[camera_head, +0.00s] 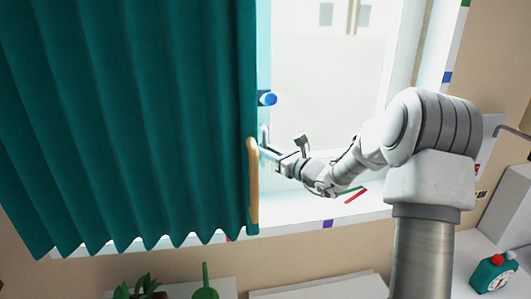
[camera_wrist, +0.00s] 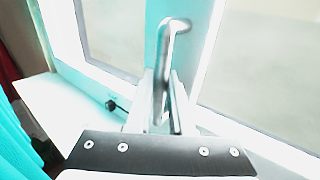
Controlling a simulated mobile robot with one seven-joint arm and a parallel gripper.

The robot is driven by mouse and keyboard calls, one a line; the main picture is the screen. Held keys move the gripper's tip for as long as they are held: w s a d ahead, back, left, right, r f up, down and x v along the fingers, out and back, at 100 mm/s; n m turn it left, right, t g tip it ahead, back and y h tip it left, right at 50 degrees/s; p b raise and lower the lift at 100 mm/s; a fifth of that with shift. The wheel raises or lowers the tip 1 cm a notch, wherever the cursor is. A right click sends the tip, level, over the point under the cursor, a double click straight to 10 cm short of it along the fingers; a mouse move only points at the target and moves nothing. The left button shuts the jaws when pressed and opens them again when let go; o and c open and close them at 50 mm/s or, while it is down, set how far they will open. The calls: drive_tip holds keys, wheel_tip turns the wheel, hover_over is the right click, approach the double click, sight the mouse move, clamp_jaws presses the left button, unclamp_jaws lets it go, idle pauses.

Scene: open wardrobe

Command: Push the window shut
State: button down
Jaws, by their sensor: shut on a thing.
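The window (camera_head: 330,60) is bright, with pale panes and a white frame, and the green curtain covers its left part. My gripper (camera_head: 266,152) reaches in from the right, its tip beside the curtain's right edge. In the wrist view my gripper (camera_wrist: 163,100) is shut on a bent metal window handle (camera_wrist: 178,30). The handle stands on a pale cyan upright of the window frame (camera_wrist: 207,45), with glass on both sides. How far the window stands open cannot be told, as the curtain hides part of it.
The green curtain (camera_head: 130,110) hangs on the left, with a tan upright piece (camera_head: 253,185) at its edge. A blue round object (camera_head: 267,98) shows above my gripper. Red and green strips (camera_head: 353,193) lie on the sill.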

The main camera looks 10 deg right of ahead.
drive_tip(key=c, duration=1.1)
unclamp_jaws()
drive_tip(key=shift+s+d, duration=0.1)
drive_tip(key=b+v, duration=0.1)
drive_tip(key=v, duration=1.6)
drive_tip(key=shift+s+d, duration=0.1)
drive_tip(key=shift+r, duration=0.1)
